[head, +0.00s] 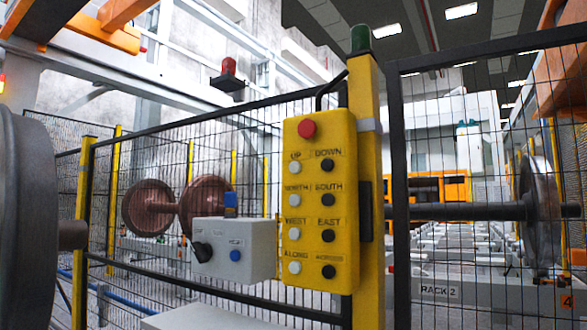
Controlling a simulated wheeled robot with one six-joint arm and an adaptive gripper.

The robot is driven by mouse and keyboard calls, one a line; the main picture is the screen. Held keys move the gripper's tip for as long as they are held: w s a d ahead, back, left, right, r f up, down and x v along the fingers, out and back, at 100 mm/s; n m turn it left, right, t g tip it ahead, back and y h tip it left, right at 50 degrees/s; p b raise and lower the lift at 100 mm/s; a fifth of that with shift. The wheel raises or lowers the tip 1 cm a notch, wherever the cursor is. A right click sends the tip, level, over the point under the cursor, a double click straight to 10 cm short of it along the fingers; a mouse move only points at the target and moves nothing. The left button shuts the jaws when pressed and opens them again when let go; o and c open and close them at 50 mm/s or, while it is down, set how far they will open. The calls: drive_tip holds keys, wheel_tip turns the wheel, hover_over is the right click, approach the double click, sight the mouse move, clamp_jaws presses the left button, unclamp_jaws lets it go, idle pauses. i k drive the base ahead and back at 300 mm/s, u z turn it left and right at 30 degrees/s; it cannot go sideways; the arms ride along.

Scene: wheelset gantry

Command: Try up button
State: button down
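The yellow button panel (312,190) hangs on a yellow post (367,110) at the centre of the head view. Its UP button (295,167) is white and sits top left, below the printed word UP. The black DOWN button (327,165) is beside it on the right. A red mushroom button (307,128) sits above both. More white buttons run down the left column and black ones down the right, labelled with directions. Nothing covers the UP button. My gripper is not in view.
A grey box (255,240) with a black knob (201,252) and a blue button (235,255) stands left of the panel. Mesh fence (100,200) runs behind. Wheelsets stand at the left (147,207) and right (538,205). A large wheel (25,220) fills the left edge.

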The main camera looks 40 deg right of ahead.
sight(295, 167)
drive_tip(key=z, duration=3.15)
drive_tip(key=k, duration=1.35)
drive_tip(key=u, duration=1.3)
drive_tip(key=i, duration=0.5)
drive_tip(key=u, duration=0.1)
